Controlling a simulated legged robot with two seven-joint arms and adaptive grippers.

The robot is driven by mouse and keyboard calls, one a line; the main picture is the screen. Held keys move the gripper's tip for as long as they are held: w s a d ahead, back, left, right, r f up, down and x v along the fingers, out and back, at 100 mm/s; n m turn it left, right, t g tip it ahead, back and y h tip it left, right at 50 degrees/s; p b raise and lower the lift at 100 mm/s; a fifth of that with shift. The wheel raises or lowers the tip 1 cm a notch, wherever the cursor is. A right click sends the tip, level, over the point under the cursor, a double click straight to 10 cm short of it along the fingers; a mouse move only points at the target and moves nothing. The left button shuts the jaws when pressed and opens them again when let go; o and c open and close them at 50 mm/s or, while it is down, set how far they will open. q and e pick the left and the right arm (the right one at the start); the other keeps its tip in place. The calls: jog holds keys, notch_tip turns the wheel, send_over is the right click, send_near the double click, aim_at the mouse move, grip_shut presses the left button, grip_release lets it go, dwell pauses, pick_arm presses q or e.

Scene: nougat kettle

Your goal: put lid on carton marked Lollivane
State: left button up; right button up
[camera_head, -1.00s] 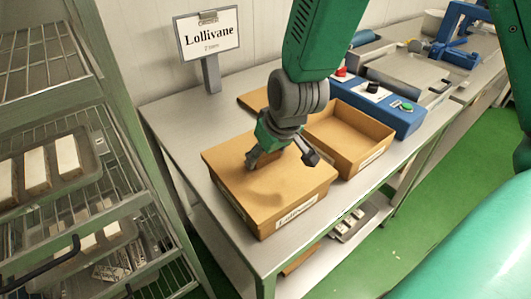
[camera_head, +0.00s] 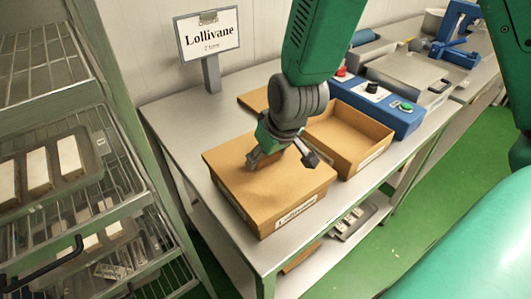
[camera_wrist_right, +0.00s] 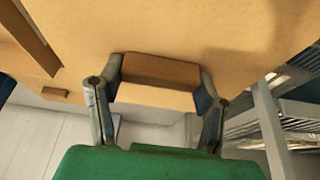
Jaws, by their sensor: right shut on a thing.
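The carton marked Lollivane (camera_head: 296,211) stands at the near end of the steel table, its label on the front side. Its brown lid (camera_head: 270,195) lies on top and covers the opening; whether it is fully seated I cannot tell. My right gripper (camera_head: 281,161) points down over the lid. In the right wrist view, its two fingers are shut on the raised block-shaped handle (camera_wrist_right: 158,70) of the lid (camera_wrist_right: 190,25). My left gripper is not in view.
An open, empty-looking carton (camera_head: 349,138) stands just behind to the right. Another flat brown piece (camera_head: 254,99) lies behind. A Lollivane sign (camera_head: 208,34) stands at the wall. A blue control box (camera_head: 385,103) is farther right. A wire rack with trays (camera_head: 50,172) is at left.

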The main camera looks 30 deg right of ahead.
jog(key=shift+f, duration=0.5)
dwell(0.8)
jog(key=o, duration=1.6)
notch_tip(320, 180, up, 8)
jog(key=p, duration=0.8)
jog(key=shift+s, duration=0.1)
